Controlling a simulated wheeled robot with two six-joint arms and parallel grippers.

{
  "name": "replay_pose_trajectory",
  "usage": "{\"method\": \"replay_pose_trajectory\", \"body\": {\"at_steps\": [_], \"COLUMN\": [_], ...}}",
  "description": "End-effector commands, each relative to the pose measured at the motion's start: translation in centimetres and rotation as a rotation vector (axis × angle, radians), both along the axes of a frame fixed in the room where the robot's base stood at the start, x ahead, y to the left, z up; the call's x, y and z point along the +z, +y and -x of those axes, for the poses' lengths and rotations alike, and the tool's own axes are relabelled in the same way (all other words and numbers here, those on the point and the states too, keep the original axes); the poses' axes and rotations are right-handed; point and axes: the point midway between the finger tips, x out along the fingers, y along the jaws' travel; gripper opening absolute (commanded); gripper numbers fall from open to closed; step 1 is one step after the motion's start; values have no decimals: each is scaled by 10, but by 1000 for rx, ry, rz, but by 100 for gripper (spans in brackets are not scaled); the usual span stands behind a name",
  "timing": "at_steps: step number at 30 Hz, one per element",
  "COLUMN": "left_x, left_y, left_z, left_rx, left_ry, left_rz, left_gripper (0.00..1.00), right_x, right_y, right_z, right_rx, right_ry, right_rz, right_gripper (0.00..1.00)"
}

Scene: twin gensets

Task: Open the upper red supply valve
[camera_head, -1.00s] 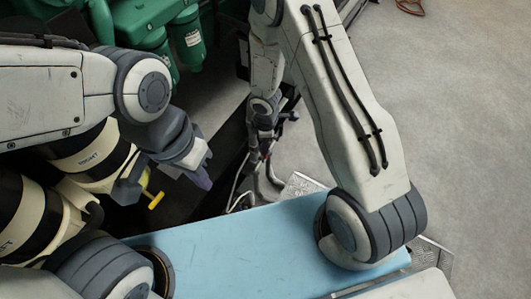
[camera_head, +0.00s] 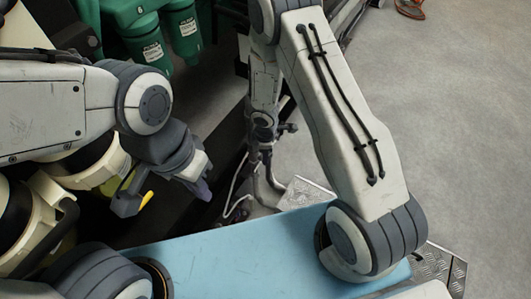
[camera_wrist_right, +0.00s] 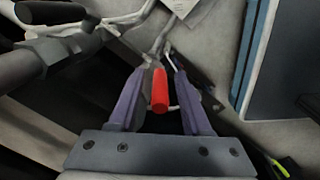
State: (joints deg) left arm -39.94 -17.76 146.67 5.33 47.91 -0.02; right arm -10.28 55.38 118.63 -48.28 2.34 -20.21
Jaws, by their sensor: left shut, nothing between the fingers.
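A red handle (camera_wrist_right: 160,91) shows in the right wrist view, standing between the two purple fingers of my right gripper (camera_wrist_right: 159,72). The fingers are apart, with a gap on each side of the red handle. In the head view the red handle is not visible, and my right arm hides most of that area. I cannot tell from these views whether the red handle is the upper one.
Cream and black cylinders (camera_head: 35,225) stand at the left, and green canisters (camera_head: 185,35) at the top. Pipes and a white cable (camera_head: 238,190) run near my right gripper. A metal tread plate (camera_head: 306,192) lies by the blue surface (camera_head: 240,255).

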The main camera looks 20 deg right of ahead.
Motion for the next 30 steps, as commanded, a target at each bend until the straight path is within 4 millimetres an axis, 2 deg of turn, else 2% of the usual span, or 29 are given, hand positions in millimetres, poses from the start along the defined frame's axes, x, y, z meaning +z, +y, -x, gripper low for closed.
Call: {"method": "replay_pose_trajectory", "body": {"at_steps": [1,3,4,30], "left_x": [0,0,0,0], "left_y": [0,0,0,0], "left_z": [0,0,0,0], "left_rx": [0,0,0,0], "left_ry": [0,0,0,0], "left_rz": [0,0,0,0], "left_gripper": [0,0,0,0], "right_x": [0,0,0,0], "right_y": [0,0,0,0], "right_z": [0,0,0,0], "right_rx": [0,0,0,0], "right_ry": [0,0,0,0], "right_rz": [0,0,0,0], "right_gripper": [30,3,0,0]}}
